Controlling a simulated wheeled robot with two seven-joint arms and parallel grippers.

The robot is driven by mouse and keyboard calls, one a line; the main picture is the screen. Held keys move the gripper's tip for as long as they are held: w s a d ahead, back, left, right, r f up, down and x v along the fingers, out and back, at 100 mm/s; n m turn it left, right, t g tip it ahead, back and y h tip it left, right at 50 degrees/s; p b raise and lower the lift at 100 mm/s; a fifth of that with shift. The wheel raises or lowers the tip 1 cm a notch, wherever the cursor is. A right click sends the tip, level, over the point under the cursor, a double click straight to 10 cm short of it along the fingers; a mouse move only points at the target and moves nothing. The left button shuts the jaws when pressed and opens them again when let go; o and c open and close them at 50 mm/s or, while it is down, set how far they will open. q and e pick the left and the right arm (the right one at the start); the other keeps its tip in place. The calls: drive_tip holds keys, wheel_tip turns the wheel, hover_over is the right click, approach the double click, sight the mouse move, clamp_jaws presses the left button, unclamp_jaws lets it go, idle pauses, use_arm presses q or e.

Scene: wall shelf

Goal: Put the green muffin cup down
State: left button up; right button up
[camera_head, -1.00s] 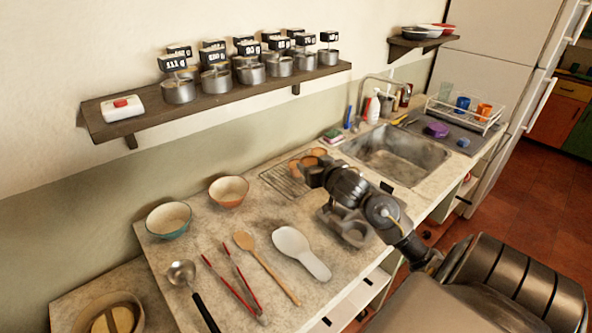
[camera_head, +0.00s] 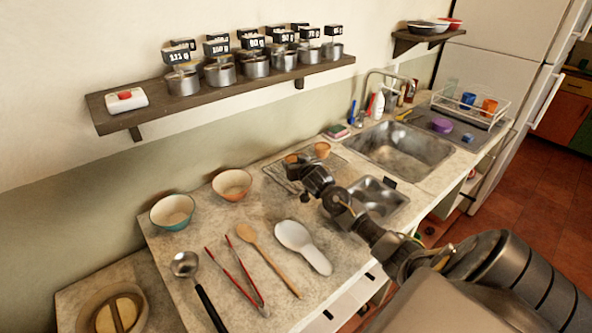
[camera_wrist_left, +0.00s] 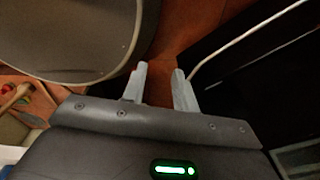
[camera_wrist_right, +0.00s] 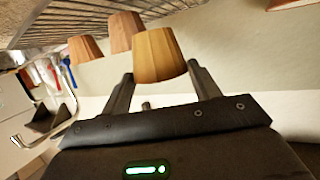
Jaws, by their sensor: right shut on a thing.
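My right gripper (camera_head: 297,163) is over the wire rack (camera_head: 272,171) at the back of the counter. In the right wrist view it is shut on a tan, ribbed muffin cup (camera_wrist_right: 158,58), which looks more tan-orange than green. Two browner cups (camera_wrist_right: 125,30) (camera_wrist_right: 85,48) are close beside the held one. In the head view an orange-brown cup (camera_head: 322,149) stands at the right of the rack, and the gripper partly hides the others. I cannot tell whether the held cup touches the rack. My left gripper (camera_wrist_left: 160,76) is open and empty, away from the counter.
A steel tray (camera_head: 378,197) and the sink (camera_head: 400,147) lie right of the rack. An orange bowl (camera_head: 231,185), a teal bowl (camera_head: 171,212), a wooden spoon (camera_head: 265,257) and a white spoon rest (camera_head: 300,245) lie left and in front. A shelf (camera_head: 225,92) hangs above.

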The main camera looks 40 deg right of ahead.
wheel_tip(320, 180, down, 3)
drive_tip(key=shift+w+p, duration=0.15)
drive_tip(key=shift+p, duration=0.55)
drive_tip(key=shift+f, duration=0.2)
drive_tip(key=o, duration=1)
drive_tip(key=shift+c, duration=0.2)
drive_tip(key=b+v, duration=0.1)
drive_tip(key=v, duration=1.1)
drive_tip(key=shift+b, duration=0.4)
